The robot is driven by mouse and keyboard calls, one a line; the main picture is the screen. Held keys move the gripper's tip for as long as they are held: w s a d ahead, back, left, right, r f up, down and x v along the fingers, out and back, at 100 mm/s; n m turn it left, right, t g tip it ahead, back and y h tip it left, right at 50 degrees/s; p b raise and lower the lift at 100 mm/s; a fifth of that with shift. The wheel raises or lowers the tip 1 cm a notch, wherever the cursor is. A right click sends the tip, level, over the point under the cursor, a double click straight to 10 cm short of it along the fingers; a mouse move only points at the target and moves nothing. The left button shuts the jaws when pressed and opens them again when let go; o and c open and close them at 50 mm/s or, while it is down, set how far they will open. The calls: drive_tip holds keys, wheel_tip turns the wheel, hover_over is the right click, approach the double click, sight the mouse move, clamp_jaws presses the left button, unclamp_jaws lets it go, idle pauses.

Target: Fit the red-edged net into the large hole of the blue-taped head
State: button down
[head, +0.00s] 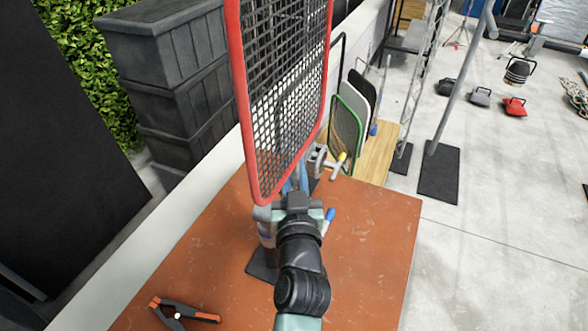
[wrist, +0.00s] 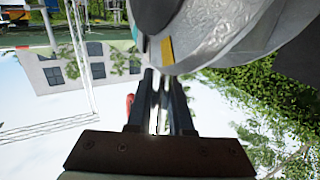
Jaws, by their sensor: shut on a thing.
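The red-edged net (head: 290,120) stands upright in the head view, a dark mesh in a red frame. My gripper (head: 296,193) is at its lower corner and shut. In the wrist view my gripper (wrist: 158,80) has its fingers close together around a thin bright metal piece, apparently the net's stem. A bit of red (wrist: 130,105) shows beside the fingers. A large grey metal round part (wrist: 215,35) with a yellow patch is close to the fingertips. Blue (head: 330,215) shows just right of my gripper, perhaps the taped head, mostly hidden by my wrist. I cannot see the large hole.
The brown tabletop (head: 370,225) is clear at right. An orange-and-black clamp (head: 180,312) lies at its front left. A green-edged net (head: 347,130) and other framed nets stand at the back.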

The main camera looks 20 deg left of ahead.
drive_tip(key=shift+f+b, duration=0.3)
drive_tip(key=shift+b, duration=0.1)
drive_tip(key=c, duration=0.7)
unclamp_jaws()
drive_tip(key=shift+c, duration=0.2)
drive_tip(key=shift+f, duration=0.1)
drive_tip(key=shift+s+d+f, duration=0.1)
drive_tip(key=shift+s+d, duration=0.2)
drive_tip(key=shift+s, duration=0.15)
drive_tip(key=b+v, duration=0.4)
drive_tip(key=v, duration=0.8)
drive_tip(key=shift+r, duration=0.3)
